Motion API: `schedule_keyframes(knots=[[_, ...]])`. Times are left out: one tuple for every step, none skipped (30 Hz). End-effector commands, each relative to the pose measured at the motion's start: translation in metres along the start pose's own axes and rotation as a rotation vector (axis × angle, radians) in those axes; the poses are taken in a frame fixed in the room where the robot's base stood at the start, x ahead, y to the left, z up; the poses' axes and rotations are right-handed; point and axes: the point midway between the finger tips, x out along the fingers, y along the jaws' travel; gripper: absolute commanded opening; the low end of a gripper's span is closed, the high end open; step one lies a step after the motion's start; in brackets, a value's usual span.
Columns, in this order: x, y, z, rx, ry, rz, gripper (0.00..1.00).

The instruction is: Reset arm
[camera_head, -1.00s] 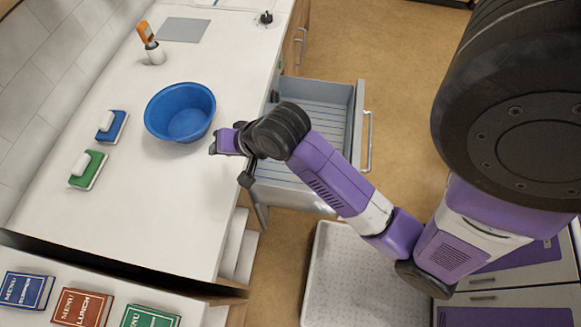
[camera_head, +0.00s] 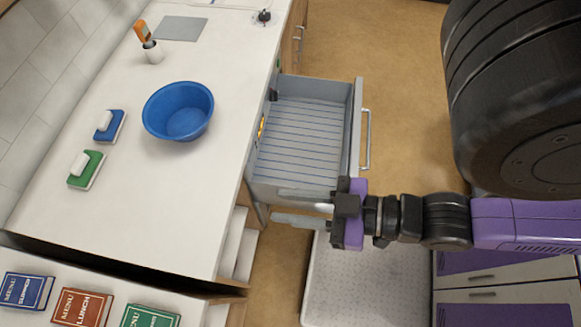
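My arm reaches in from the right side of the head view, with my gripper (camera_head: 287,208) pointing left. Its two grey fingers are apart, with nothing visible between them. In the picture the gripper lies at the near front corner of an open grey drawer (camera_head: 300,140); I cannot tell whether they touch. The drawer handle (camera_head: 366,140) is just beyond the gripper.
A white counter (camera_head: 150,215) carries a blue bowl (camera_head: 179,111), a blue sponge (camera_head: 109,126), a green sponge (camera_head: 86,169) and an orange-topped thermometer (camera_head: 143,31) in a holder. Menus (camera_head: 82,307) lie at lower left. A pale perforated tray (camera_head: 360,285) is below the gripper. Floor beyond the drawer is clear.

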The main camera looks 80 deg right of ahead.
Motion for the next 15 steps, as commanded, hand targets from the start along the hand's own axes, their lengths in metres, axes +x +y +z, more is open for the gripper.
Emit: schedule_keyframes(knots=[[-0.001, 0.000, -0.001, -0.003, 0.002, -0.002, 0.28], [-0.001, 0.000, -0.001, -0.004, 0.003, -0.002, 0.28], [-0.001, 0.000, -0.001, -0.004, 0.003, -0.001, 0.28], [-0.001, 0.000, -0.001, -0.003, 0.003, -0.001, 0.28], [-0.001, 0.000, -0.001, -0.003, 0.003, -0.001, 0.28], [-0.001, 0.000, -0.001, -0.002, 0.003, -0.001, 0.28], [-0.001, 0.000, -0.001, -0.002, 0.003, -0.001, 0.28], [0.000, 0.000, 0.000, -0.002, 0.002, -0.001, 0.28], [0.000, 0.000, 0.001, -0.002, 0.002, -0.001, 0.28], [0.001, 0.000, 0.003, -0.001, 0.002, -0.001, 0.28], [0.002, 0.000, 0.006, -0.001, 0.002, -0.001, 0.28], [0.003, 0.000, 0.011, -0.001, 0.002, 0.000, 0.28], [0.004, 0.000, 0.015, -0.001, 0.002, 0.000, 0.28], [0.005, 0.000, 0.020, -0.001, 0.002, 0.000, 0.28], [0.008, 0.000, 0.027, -0.001, 0.002, 0.000, 0.28]])
